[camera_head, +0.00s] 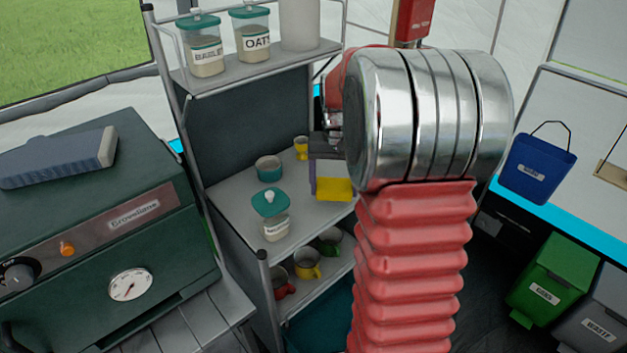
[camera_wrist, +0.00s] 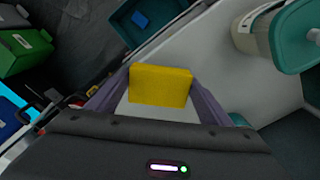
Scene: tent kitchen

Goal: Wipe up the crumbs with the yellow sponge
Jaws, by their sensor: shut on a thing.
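The yellow sponge (camera_head: 335,188) is between the fingers of my gripper (camera_wrist: 160,88), which is shut on it. In the wrist view the sponge (camera_wrist: 160,84) shows as a yellow block, with one purple-grey finger at each side. In the head view my gripper is partly hidden behind my arm. It holds the sponge at the right part of the grey shelf top (camera_head: 233,196). I cannot tell whether the sponge touches that surface. No crumbs can be made out in either view.
A teal-lidded jar (camera_head: 275,228), a teal bowl (camera_head: 268,168) and a yellow mug (camera_head: 301,147) stand on the shelf top. Mugs (camera_head: 306,264) sit on the shelf below. A green stove (camera_head: 100,220) is at left. Bins (camera_head: 553,285) stand at right.

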